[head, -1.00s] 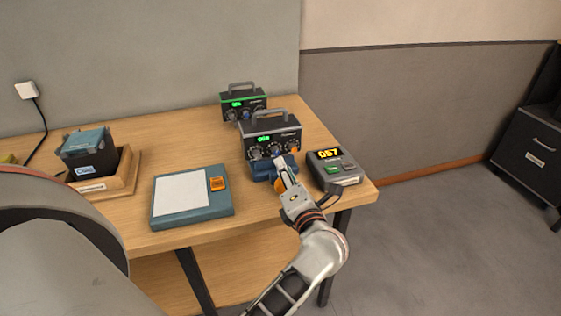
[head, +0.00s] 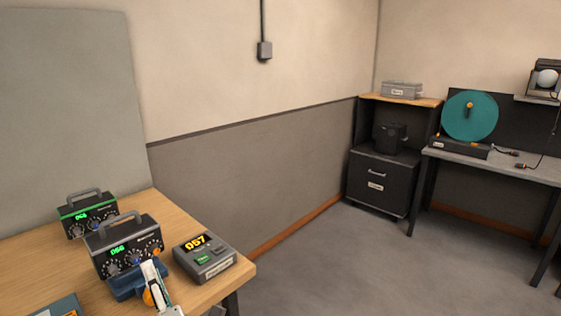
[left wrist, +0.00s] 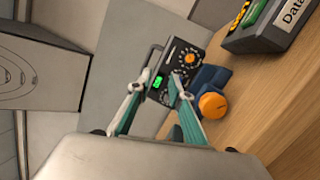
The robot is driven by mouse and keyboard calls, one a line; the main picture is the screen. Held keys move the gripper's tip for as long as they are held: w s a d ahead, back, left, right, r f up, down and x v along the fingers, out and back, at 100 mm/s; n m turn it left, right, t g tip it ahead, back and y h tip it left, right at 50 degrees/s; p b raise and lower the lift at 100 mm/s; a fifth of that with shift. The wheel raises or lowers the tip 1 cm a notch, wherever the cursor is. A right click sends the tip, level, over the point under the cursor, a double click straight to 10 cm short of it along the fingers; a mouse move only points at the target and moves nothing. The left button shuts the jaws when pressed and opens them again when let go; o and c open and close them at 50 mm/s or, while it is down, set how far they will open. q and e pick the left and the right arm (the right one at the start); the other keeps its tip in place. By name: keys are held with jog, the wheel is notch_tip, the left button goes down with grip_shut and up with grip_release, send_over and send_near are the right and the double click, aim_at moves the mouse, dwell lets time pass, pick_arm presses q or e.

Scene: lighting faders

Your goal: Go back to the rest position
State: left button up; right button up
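My left gripper (head: 152,272) is at the bottom of the head view, in front of a black box with dials and a green display (head: 125,248). The box sits in a blue base with an orange knob (head: 149,297), partly behind the gripper. In the left wrist view the two fingers (left wrist: 158,95) are apart with nothing held between them. The box (left wrist: 178,65) shows beyond the fingertips, and the orange knob (left wrist: 212,105) is beside the right finger. Whether a finger touches the base is unclear. My right gripper is not in view.
A grey device with a yellow "057" display (head: 205,257) stands right of the box. A similar green-trimmed box (head: 88,213) is behind. The wooden table (head: 30,255) ends at the right; open floor (head: 340,270) lies beyond. A black cabinet (head: 378,185) stands farther off.

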pick_arm(q)
jog(key=s+d+f+m+t+h, duration=0.1)
jog(key=s+d+f+m+h, duration=0.2)
jog(key=d+f+m+h, duration=0.65)
jog(key=s+d+f+m+t+h, duration=0.25)
jog(key=f+m+h, duration=0.35)
jog(key=m, duration=0.9)
jog(key=s+a+f+m+g, duration=0.1)
jog(key=s+f+m+g, duration=0.3)
jog(key=f, duration=0.5)
jog(key=s+a+f+m+g, duration=0.1)
jog(key=s+f+m+g, duration=0.3)
jog(key=s+f, duration=0.4)
jog(key=shift+s+f+g+h, duration=0.4)
jog(key=shift+s+g, duration=0.15)
jog(key=shift+s, duration=0.2)
